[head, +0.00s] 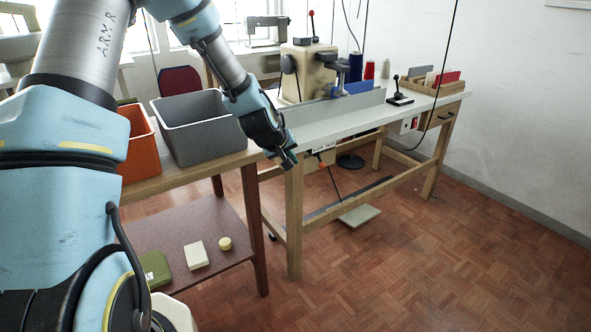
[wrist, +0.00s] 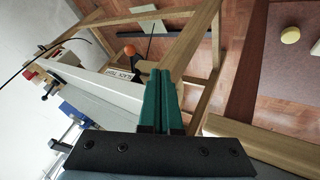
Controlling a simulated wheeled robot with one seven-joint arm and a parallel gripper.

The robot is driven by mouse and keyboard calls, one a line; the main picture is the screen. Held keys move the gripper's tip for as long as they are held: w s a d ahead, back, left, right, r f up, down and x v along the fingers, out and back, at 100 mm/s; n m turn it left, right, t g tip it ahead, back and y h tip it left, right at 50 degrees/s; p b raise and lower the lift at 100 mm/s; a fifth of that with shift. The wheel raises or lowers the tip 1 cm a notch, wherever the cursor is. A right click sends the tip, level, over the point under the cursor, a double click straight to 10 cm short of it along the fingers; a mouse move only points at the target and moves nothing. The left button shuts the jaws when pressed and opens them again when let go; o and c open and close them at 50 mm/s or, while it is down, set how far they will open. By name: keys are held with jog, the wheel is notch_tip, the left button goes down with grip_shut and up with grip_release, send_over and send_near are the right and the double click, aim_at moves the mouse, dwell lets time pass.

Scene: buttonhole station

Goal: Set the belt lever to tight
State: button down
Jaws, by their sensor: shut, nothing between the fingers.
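A lever with an orange knob (wrist: 130,50) sits under the front edge of the sewing table, beside a small white label (wrist: 124,75) with dark lettering. The label also shows in the head view (head: 323,149), just right of my gripper (head: 289,161). I cannot tell for certain which setting the lever is at. In the wrist view my gripper's green fingers (wrist: 159,102) are together with nothing between them. They point down along the table's corner leg, to the right of the knob and apart from it.
The sewing table (head: 345,122) carries a beige machine (head: 308,70), thread cones and a small black lever (head: 398,92). A side table with a grey bin (head: 200,128) and an orange bin (head: 137,140) stands left. A pedal (head: 359,216) lies below. The floor at right is clear.

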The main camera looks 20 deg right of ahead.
aim_at(319, 158)
jog(key=shift+w, duration=0.15)
jog(key=shift+d+f, duration=0.1)
jog(key=w+d+f+p, duration=0.1)
jog(key=w+d+f, duration=0.3)
jog(key=d+f, duration=0.2)
jog(key=shift+d+f+p, duration=0.35)
jog(key=shift+d, duration=1.05)
jog(key=shift+s, duration=0.1)
